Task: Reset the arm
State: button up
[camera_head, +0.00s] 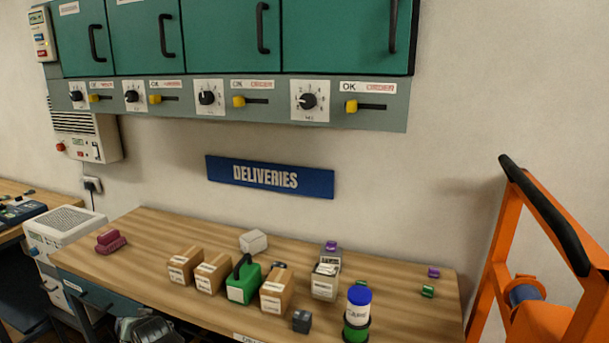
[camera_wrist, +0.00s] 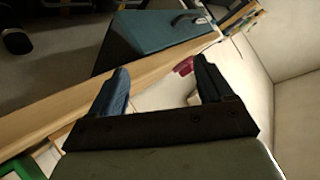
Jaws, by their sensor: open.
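My gripper (camera_wrist: 162,70) shows in the wrist view with its two dark fingers spread apart and nothing held between them. Beyond the fingers are the wooden table edge and a maroon object (camera_wrist: 183,66), seen close to the right finger. In the head view my gripper cannot be made out clearly; a dark grey mechanical part at the bottom edge, in front of the table, may be part of my arm.
The deliveries table (camera_head: 390,285) carries several brown boxes (camera_head: 186,265), a green container (camera_head: 243,284), a blue-lidded canister (camera_head: 358,312) and a maroon block (camera_head: 110,241). Green cabinets (camera_head: 345,35) hang above. An orange frame (camera_head: 492,250) stands at right.

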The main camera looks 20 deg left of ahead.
jog(key=w+d+f+m+h, duration=0.1)
jog(key=d+f+h, duration=0.15)
jog(key=f, duration=0.65)
jog(key=w+d+f+m+h, duration=0.1)
jog(key=d+f, duration=0.2)
jog(key=f, duration=0.6)
jog(key=d+f+m+g+h, duration=0.2)
jog(key=d+f+h, duration=0.1)
jog(key=d+f, duration=0.95)
jog(key=d+f+m+g+h, duration=0.1)
jog(key=d+f+h, duration=0.1)
jog(key=d+f, duration=1)
jog(key=s+d+f+m+g+h, duration=0.15)
jog(key=d+f, duration=0.25)
jog(key=d, duration=1.1)
jog(key=d+f+g+h, duration=0.2)
jog(key=d+f+g, duration=0.15)
jog(key=d, duration=1.25)
jog(key=s+d+r+g+y, duration=0.1)
jog(key=s+d+r+g, duration=0.2)
jog(key=s+d, duration=1.3)
jog(key=d, duration=0.3)
jog(key=shift+d+r+m, duration=0.15)
jog(key=shift+r+m, duration=0.2)
